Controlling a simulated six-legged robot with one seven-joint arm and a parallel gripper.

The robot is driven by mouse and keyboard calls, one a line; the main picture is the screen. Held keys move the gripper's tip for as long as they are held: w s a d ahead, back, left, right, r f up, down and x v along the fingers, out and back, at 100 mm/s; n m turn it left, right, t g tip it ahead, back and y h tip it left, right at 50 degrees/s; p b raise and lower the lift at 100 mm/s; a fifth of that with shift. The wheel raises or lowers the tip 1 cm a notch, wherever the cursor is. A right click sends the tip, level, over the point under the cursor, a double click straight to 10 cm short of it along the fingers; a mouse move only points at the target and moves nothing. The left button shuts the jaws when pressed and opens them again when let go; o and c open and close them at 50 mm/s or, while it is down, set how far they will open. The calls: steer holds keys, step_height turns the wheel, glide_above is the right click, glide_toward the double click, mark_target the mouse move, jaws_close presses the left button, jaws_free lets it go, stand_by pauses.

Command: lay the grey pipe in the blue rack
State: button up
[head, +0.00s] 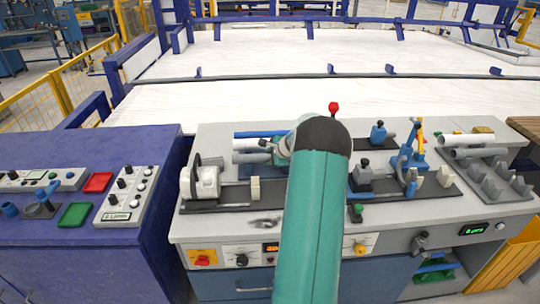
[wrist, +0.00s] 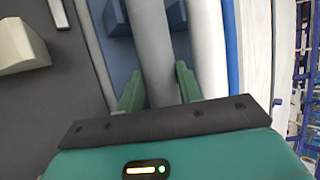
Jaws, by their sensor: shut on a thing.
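The grey pipe (wrist: 153,45) runs lengthwise between the two green fingers of my gripper (wrist: 160,84) in the wrist view. The fingers are shut on it. The blue rack (wrist: 122,62) shows beneath and beside the pipe. I cannot tell whether the pipe touches the rack or hangs just above it. In the head view my gripper (head: 277,151) is low over the left half of the grey bench, and one end of the grey pipe (head: 252,158) sticks out to its left. My arm hides most of the rack there.
A white pipe (wrist: 209,45) and a blue pipe (wrist: 232,40) lie close beside the held pipe. A white machine (head: 200,182) stands at left on the bench. A blue-handled fixture (head: 408,160) and a grey slotted holder (head: 490,182) stand at right.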

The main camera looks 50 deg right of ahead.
steer(key=o, duration=1.1)
steer(key=v, duration=1.3)
steer(key=shift+s+r, duration=0.25)
steer(key=shift+r, duration=0.05)
steer(key=shift+a, duration=0.1)
